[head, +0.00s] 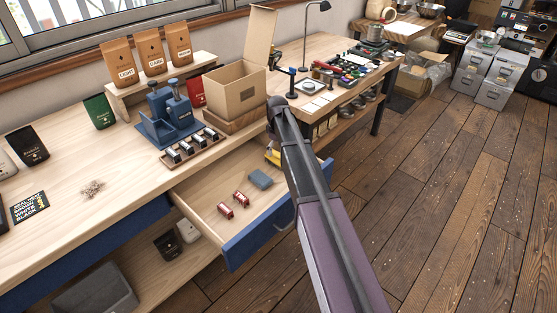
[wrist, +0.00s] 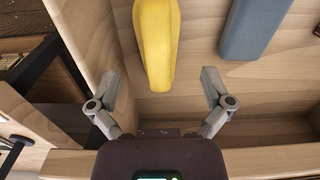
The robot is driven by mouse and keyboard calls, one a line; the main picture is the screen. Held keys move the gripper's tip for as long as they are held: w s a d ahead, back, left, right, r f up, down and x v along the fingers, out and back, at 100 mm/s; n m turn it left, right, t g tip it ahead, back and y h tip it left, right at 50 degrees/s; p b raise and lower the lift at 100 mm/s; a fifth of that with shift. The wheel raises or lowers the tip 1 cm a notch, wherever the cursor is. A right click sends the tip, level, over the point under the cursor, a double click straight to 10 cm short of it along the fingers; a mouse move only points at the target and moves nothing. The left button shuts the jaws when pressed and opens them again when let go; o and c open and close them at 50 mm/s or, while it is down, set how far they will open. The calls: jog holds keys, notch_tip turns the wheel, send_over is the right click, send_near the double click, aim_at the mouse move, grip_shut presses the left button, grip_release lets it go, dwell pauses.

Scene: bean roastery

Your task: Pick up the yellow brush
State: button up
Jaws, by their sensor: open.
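The yellow brush (wrist: 156,40) lies in the open wooden drawer, close to its side wall. In the wrist view it runs down from the top edge, and only its smooth yellow near part shows. My gripper (wrist: 159,78) is open and empty. Its two fingers stand apart on either side of the brush's near end, with gaps on both sides and no contact seen. I cannot tell how far the fingertips are above it. In the head view a small bit of the yellow brush (head: 272,156) shows beside my arm, which hides the rest and my gripper.
The drawer (head: 262,232) also holds a blue-grey block (head: 260,179), seen right of the brush in the wrist view (wrist: 254,28), and two red items (head: 225,211). The workbench (head: 125,178) above carries a cardboard box (head: 236,88) and a rack of small jars (head: 192,147).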

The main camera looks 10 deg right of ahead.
aim_at(278, 153)
jog(key=shift+w+d+f+b, duration=0.1)
jog(key=shift+f+b, duration=2.45)
jog(key=shift+f, duration=0.05)
jog(key=c, duration=1.3)
jog(key=shift+o, duration=0.2)
jog(key=shift+r, duration=0.2)
notch_tip(278, 153, up, 10)
jog(key=p, duration=1)
jog(key=shift+f, duration=0.15)
